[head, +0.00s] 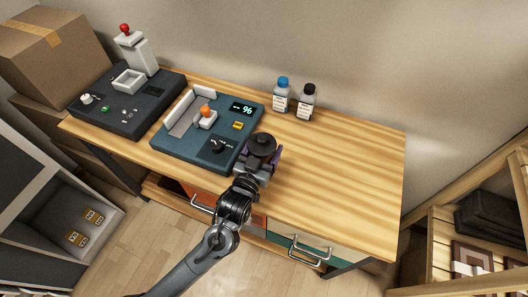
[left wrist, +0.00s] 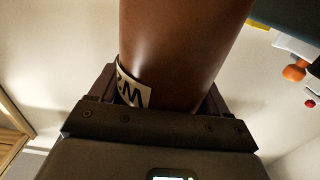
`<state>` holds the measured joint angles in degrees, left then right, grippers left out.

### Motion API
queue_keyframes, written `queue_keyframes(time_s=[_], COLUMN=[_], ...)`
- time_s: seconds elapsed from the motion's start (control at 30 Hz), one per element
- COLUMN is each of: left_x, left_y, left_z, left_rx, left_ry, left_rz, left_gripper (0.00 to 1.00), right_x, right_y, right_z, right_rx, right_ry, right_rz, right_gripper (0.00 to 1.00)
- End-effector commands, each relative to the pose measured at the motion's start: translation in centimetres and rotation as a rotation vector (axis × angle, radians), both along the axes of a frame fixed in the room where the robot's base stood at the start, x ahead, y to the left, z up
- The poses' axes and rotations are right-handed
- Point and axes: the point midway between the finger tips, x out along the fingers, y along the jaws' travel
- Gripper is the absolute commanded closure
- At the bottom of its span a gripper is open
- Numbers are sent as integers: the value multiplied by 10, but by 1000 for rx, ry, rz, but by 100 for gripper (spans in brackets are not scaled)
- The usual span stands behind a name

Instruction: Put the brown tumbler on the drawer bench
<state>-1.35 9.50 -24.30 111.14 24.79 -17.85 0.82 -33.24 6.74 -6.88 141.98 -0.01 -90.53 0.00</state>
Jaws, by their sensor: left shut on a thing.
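My left gripper (head: 260,165) is shut on the brown tumbler, over the wooden bench top by the near right corner of the blue-green machine. In the left wrist view the brown tumbler (left wrist: 185,50) fills the space between the jaws (left wrist: 160,105), with a white label with black letters low on its side. In the head view a dark round top (head: 262,143) shows at the gripper. I cannot tell whether the tumbler touches the bench. The drawer bench (head: 345,165) has a light striped wooden top and drawers with metal handles below its front edge. My right gripper is out of view.
The blue-green machine (head: 180,147) with a lit display stands left of the gripper. A dark machine (head: 100,115) with a red-knobbed post is further left. Blue-capped (head: 282,95) and black-capped (head: 304,102) bottles stand at the back. The right part of the bench is clear.

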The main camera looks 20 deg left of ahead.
Motion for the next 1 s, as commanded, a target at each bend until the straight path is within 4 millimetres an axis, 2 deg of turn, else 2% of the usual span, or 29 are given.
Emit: queue_keyframes(time_s=[0.4, 0.43, 0.57, 0.87, 1.0], left_x=[0, 0, 0, 0, -11], left_y=[0, 0, 0, 0, 0], left_z=[-3, -2, -2, 1, -1], left_rx=[0, 0, 0, 0, -1], left_ry=[-3, -1, -1, -1, 1], left_rz=[1, 0, 0, 0, -1], left_gripper=[62, 19, 0, 0, 0], right_x=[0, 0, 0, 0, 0], right_y=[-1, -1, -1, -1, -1], right_z=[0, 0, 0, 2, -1], right_rx=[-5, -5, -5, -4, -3], right_ry=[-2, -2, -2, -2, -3], right_rz=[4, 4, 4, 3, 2], right_gripper=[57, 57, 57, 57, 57])
